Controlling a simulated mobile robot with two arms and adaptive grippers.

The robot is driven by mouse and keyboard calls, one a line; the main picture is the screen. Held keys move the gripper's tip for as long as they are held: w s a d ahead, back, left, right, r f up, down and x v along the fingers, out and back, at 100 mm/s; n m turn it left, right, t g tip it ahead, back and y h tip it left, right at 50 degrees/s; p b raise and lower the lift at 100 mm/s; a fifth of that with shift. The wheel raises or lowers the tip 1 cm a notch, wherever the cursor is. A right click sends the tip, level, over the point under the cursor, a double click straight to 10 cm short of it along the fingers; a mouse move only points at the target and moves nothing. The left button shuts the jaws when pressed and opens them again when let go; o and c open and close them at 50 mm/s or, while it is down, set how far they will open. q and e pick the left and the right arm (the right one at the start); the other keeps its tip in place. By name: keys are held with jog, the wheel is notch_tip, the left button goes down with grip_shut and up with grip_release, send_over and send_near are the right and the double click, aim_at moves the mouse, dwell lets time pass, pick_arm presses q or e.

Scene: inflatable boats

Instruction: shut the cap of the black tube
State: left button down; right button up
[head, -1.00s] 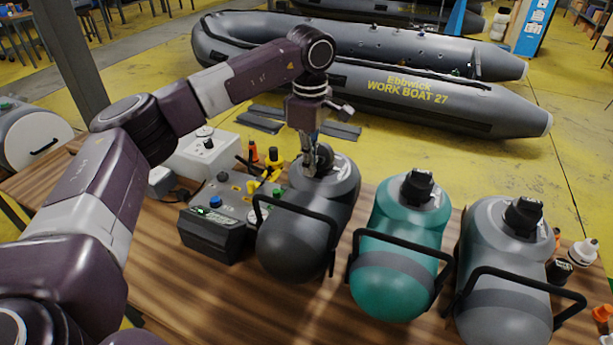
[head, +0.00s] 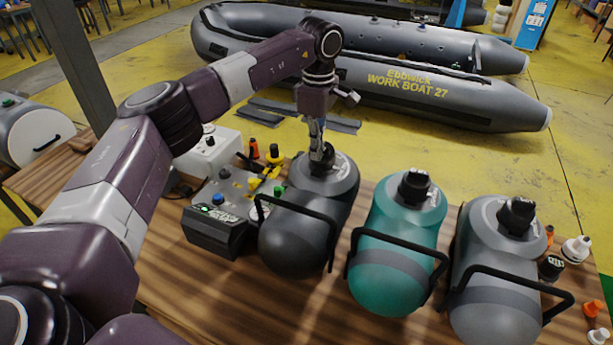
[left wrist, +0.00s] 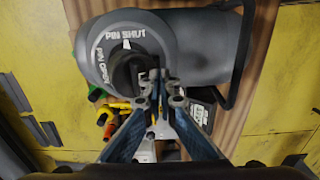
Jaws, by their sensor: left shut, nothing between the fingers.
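The black tube (head: 295,240) lies leftmost of three tubes on the wooden table, with a dark handle bar across it. Its black cap (head: 329,160) is at the far end, partly hidden by my left gripper (head: 319,155). In the left wrist view, the cap (left wrist: 124,68) sits in a grey ring (left wrist: 97,45) lettered "PIN SHUT" and "PIN OPEN". My left gripper (left wrist: 162,82) is shut and empty, its fingertips at the cap's edge and covering part of it. Whether they touch, and whether the cap is fully seated, I cannot tell. My right gripper is not in view.
A teal tube (head: 392,245) and a grey tube (head: 490,290), each with a black cap, lie to the right. A dark control box (head: 215,228) stands left of the black tube. Small bottles (head: 577,250) stand at the right. Inflatable boats (head: 400,90) lie beyond the table.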

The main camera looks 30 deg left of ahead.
aim_at(325, 141)
pick_arm(q)
jog(key=shift+w+p, duration=0.6)
jog(key=shift+w, duration=0.6)
jog(key=shift+w+f, duration=0.2)
jog(key=shift+w, duration=0.35)
jog(key=shift+w+a+f+p, duration=0.1)
jog(key=shift+w+p, duration=0.3)
jog(key=shift+p, duration=0.1)
jog(key=shift+f, duration=0.1)
jog(key=r+p, duration=0.1)
jog(key=r, duration=0.1)
jog(key=w+r+p, duration=0.1)
jog(key=r+p, duration=0.1)
jog(key=shift+w+r+p, duration=0.1)
jog(key=shift+w+p, duration=0.1)
jog(key=shift+p, duration=0.1)
jog(key=shift+s+r+p, duration=0.15)
jog(key=shift+r+p, duration=0.3)
jog(key=shift+r, duration=0.2)
jog(key=shift+s+r+p, duration=0.15)
jog(key=shift+r+p, duration=0.3)
jog(key=shift+r, duration=0.2)
jog(key=shift+w+f, duration=0.1)
jog(key=shift+f, duration=0.05)
